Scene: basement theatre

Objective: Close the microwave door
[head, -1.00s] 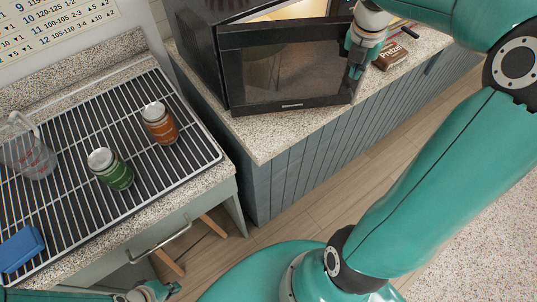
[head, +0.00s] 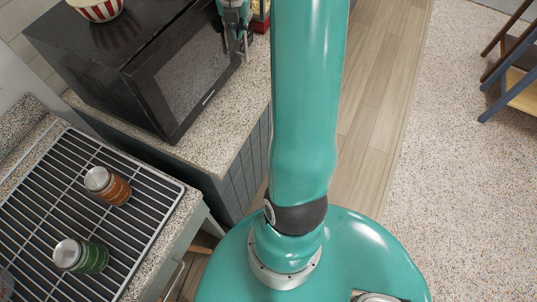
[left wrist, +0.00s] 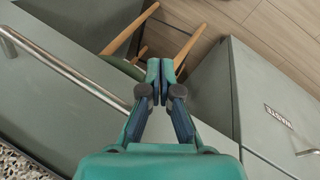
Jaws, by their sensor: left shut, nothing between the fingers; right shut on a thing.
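The black microwave (head: 88,48) stands on the speckled counter. Its door (head: 188,88), with a dark window, lies against or very near the front of the body; I cannot make out a gap. My right gripper (head: 243,50) is at the door's far right edge, shut on it; its fingertips are small and partly hidden there. My left gripper (left wrist: 160,75) shows in the left wrist view, its fingers together and empty, in front of a grey-green drawer front (left wrist: 60,110) with a bar handle, well away from the microwave.
A red-and-white striped bowl (head: 98,8) stands on the microwave. A wire rack (head: 120,235) holds an orange-brown can (head: 108,186) and a green can (head: 80,256). A wooden shelf or chair (head: 512,75) is at the far right. The floor on the right is clear.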

